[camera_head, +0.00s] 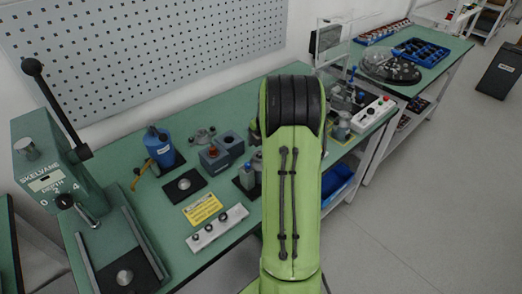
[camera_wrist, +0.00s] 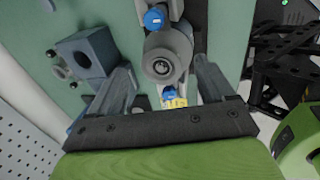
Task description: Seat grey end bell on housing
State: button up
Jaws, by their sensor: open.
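In the wrist view, a grey round part (camera_wrist: 166,52) with a dark central bore lies between the fingers of my gripper (camera_wrist: 163,72). I cannot tell whether it is the end bell, the housing or both stacked. Blue knobs sit on either side of it, one above (camera_wrist: 155,18) and one below (camera_wrist: 168,93). My gripper is open, a finger on each side, with gaps to the part. In the head view my green arm hides the gripper and the spot it works on.
On the green bench (camera_head: 268,91) stand a press (camera_head: 48,165), a blue tool (camera_head: 159,147), a yellow label (camera_head: 202,209) and a button box (camera_head: 373,114). A black frame (camera_wrist: 282,65) is at right.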

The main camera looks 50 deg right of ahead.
jog(key=p+v, duration=0.2)
jog(key=v, duration=1.2)
jog(key=shift+r+p, duration=0.3)
jog(key=shift+r, duration=0.1)
jog(key=shift+s+a, duration=0.1)
jog(key=shift+s, duration=0.05)
jog(key=s+a+r+m+t, duration=0.1)
jog(key=a+r+m, duration=0.25)
jog(key=a, duration=0.65)
jog(key=s+a+r+m, duration=0.1)
jog(key=a+r+m, duration=0.25)
jog(key=a, duration=0.65)
jog(key=s+a+f+m+t, duration=0.2)
jog(key=s+a+f+m, duration=0.1)
jog(key=s+a+m, duration=0.6)
jog(key=s+a, duration=0.1)
jog(key=s, duration=0.2)
jog(key=shift+s+a+f+m, duration=0.25)
jog(key=shift+s+f+m, duration=0.05)
jog(key=shift+f, duration=0.1)
jog(key=shift+d, duration=0.1)
